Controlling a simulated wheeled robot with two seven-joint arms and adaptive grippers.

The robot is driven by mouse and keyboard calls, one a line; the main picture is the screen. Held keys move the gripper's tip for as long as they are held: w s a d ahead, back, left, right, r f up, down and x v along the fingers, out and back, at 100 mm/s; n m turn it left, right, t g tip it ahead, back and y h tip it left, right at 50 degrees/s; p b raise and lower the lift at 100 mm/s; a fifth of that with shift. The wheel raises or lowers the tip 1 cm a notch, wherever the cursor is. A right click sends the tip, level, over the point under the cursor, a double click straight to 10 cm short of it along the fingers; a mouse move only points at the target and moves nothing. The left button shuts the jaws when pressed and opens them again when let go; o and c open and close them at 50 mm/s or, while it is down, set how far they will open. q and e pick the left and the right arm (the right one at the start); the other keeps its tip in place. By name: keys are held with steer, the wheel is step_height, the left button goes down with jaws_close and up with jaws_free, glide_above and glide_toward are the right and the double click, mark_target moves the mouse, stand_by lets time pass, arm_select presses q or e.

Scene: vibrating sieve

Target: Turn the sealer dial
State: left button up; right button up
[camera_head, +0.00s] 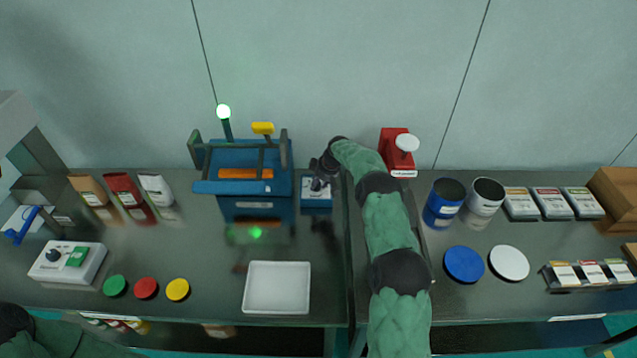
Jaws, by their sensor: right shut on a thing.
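A small blue box with a light top panel (316,203) stands right beside the blue machine. My right arm reaches over the bench, and my right gripper (317,184) is at this box's top, shut on what looks like its dark dial. The fingers hide most of the dial, so I cannot tell which way it points. No name on the box is readable. Of my left arm only a part shows at the bottom left corner; its gripper is out of view.
A red device with a white knob (407,143) stands right of my forearm. A white tray (277,308) lies in front. A white control box (92,266) is at the left.

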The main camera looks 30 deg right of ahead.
steer(key=shift+w+a+m, duration=0.1)
steer(key=shift+a+m, duration=0.2)
steer(key=shift+a, duration=0.05)
steer(key=m+h, duration=0.1)
steer(key=m, duration=0.1)
steer(key=m+b, duration=0.1)
steer(key=m, duration=0.1)
steer(key=shift+a+t+h, duration=0.15)
steer(key=shift+t+h, duration=0.15)
steer(key=shift+h, duration=0.1)
steer(key=shift+r+m+h+b, duration=0.1)
steer(key=shift+m+h+b, duration=0.45)
steer(key=shift+m, duration=0.85)
steer(key=shift+r, duration=0.15)
